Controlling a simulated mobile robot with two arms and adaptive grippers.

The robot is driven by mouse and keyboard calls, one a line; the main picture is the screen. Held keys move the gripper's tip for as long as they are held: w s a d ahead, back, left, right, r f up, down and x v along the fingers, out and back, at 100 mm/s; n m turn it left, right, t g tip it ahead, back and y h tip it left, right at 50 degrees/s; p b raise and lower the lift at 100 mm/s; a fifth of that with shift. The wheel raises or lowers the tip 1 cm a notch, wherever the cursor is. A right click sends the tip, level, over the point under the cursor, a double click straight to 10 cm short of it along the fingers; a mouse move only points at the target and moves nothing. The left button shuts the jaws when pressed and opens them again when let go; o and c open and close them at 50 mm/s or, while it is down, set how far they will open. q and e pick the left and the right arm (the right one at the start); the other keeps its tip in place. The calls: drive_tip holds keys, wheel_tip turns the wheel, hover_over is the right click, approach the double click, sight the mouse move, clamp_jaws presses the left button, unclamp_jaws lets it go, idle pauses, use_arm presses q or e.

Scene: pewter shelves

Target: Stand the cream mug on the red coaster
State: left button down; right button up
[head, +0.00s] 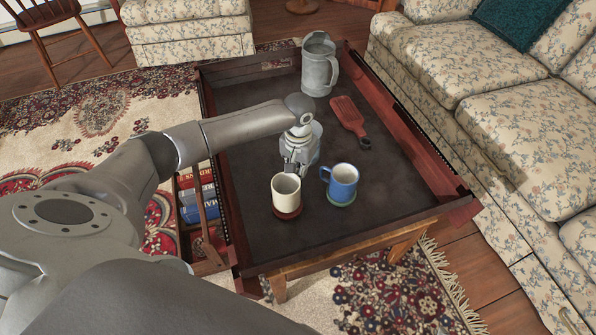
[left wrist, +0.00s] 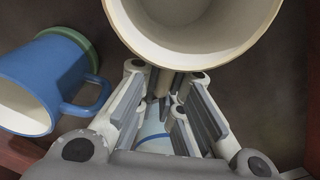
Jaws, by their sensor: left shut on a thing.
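The cream mug (head: 286,191) is upright on the red coaster (head: 287,213) near the front of the dark table. The coaster's front edge shows under the mug's base. My left gripper (head: 292,169) is at the back of the mug, shut on its handle. In the left wrist view the mug (left wrist: 200,45) fills the top, and its handle runs down between the fingers of the gripper (left wrist: 165,100). The mug looks empty. The coaster is hidden in the left wrist view. My right gripper is not in view.
A blue mug (head: 343,181) on a green coaster (head: 341,200) stands close to the right. A pale object (head: 315,146) is partly hidden behind my gripper. Raised edges border the table (head: 390,208).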

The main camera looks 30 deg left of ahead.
use_arm(q)
drive_tip(key=shift+f, duration=0.6)
drive_tip(key=c, duration=1.5)
unclamp_jaws()
